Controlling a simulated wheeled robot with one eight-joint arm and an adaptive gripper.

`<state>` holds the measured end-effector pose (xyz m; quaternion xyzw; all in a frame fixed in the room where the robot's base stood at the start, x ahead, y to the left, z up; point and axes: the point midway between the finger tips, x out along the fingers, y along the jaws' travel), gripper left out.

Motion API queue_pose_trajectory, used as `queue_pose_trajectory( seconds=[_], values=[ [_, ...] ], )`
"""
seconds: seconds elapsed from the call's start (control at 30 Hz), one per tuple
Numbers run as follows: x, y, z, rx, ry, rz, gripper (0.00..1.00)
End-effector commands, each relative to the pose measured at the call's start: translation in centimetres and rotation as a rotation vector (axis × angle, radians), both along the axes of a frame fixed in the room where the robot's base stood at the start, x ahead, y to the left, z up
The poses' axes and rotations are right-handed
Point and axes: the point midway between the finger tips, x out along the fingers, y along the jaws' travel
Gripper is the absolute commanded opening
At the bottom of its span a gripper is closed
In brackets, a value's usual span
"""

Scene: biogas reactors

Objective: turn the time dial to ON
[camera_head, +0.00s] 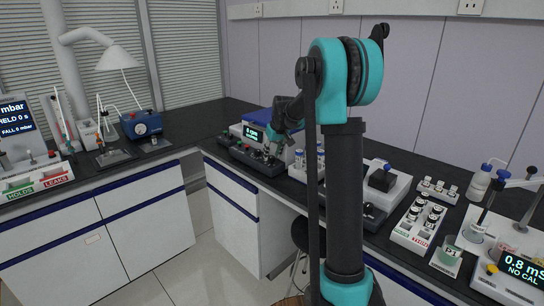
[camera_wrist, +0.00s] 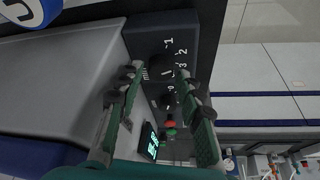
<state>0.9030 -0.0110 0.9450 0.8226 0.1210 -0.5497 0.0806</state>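A dark control panel (camera_head: 250,158) sits in front of a white and blue device with a lit display (camera_head: 253,133). My gripper (camera_head: 272,150) is low over the right part of this panel. In the wrist view the panel (camera_wrist: 150,32) carries white numbers and marks around dark, hard-to-see dials. My gripper's two green fingers (camera_wrist: 159,72) are apart, with a dark dial (camera_wrist: 163,70) seen between their tips. I cannot tell whether the fingers touch it. Which dial is the time dial, and its exact setting, are too dark to read.
A red button and a green button (camera_wrist: 170,130) lie farther along the panel, near a small lit display (camera_wrist: 149,141). To the right are a rack of vials (camera_head: 421,220) and a white box (camera_head: 382,183). A blue instrument (camera_head: 141,124) stands on the left bench.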

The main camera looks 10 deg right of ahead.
Motion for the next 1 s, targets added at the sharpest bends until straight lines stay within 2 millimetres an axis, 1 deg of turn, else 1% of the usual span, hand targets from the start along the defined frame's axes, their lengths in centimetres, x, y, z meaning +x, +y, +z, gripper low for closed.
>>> queue_pose_trajectory(
  seconds=[0.03, 0.17, 0.43, 0.47, 0.73, 0.77, 1.0],
  values=[
    [0.17, 0.06, -0.46, 0.0, 0.0, 0.0, 0.36],
    [0.41, 0.14, -1.05, 0.0, 0.0, 0.0, 0.36],
    [0.44, 0.14, -1.19, 0.0, 0.0, 0.0, 0.36],
    [0.44, 0.13, -1.18, 0.0, 0.0, 0.0, 0.35],
    [0.43, 0.13, -1.17, 0.0, 0.0, 0.0, 0.02],
    [0.43, 0.13, -1.17, 0.0, 0.0, 0.0, 0.0],
    [0.42, 0.18, -1.15, 0.0, 0.0, -0.02, 0.0]
  ],
)
